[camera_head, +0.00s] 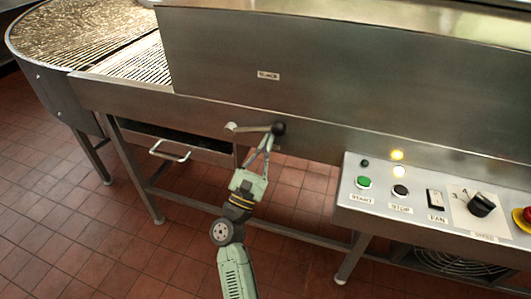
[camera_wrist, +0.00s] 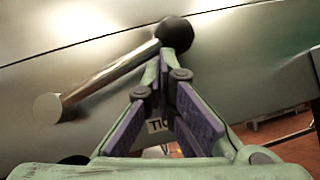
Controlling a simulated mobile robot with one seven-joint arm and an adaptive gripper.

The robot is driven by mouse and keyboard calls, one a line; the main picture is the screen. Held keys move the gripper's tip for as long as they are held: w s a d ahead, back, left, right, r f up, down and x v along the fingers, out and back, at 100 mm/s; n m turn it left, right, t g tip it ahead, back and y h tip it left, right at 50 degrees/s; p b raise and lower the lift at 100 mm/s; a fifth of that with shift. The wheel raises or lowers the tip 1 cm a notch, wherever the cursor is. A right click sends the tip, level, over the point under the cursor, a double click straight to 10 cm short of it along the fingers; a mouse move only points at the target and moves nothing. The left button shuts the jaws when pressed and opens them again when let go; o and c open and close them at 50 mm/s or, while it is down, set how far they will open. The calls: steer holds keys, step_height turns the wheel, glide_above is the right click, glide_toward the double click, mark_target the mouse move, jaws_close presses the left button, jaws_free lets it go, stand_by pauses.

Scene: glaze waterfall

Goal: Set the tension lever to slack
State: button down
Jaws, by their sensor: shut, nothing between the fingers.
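The tension lever (camera_head: 251,128) is a metal rod on the front of the steel machine. Its round pivot end (camera_head: 231,128) is at the left and its black ball knob (camera_head: 278,128) at the right. In the head view the rod lies nearly level. In the wrist view the lever (camera_wrist: 110,72) slants up to the knob (camera_wrist: 175,32). My gripper (camera_head: 270,137) is shut and empty, its fingertips right at the knob's lower side. I cannot tell whether they touch it.
A control panel (camera_head: 420,212) with buttons, a fan switch and a speed dial juts out at the right. A drawer handle (camera_head: 170,151) is at the left below the conveyor (camera_head: 85,40). A lower frame rail crosses behind my arm.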

steer(key=r+n+t+y, duration=0.1)
steer(key=r+n+y, duration=0.1)
steer(key=n+y, duration=0.1)
steer(key=a+r+n+t+y+p, duration=0.1)
steer(key=r+n+y, duration=0.1)
steer(key=n, duration=0.3)
steer(key=r+n+t+y+p, duration=0.1)
steer(key=r+n+y, duration=0.1)
steer(key=n+y, duration=0.2)
steer(key=shift+w+a+r+y, duration=0.15)
steer(key=shift+w+r+y, duration=0.05)
steer(key=shift+w+y, duration=0.1)
steer(key=shift+w+a+r+p, duration=0.25)
steer(key=shift+a+r+p, duration=0.65)
steer(key=shift+r, duration=0.2)
steer(key=shift+w+a+r, duration=0.1)
steer(key=shift+a+r, duration=0.05)
steer(key=shift+a, duration=0.2)
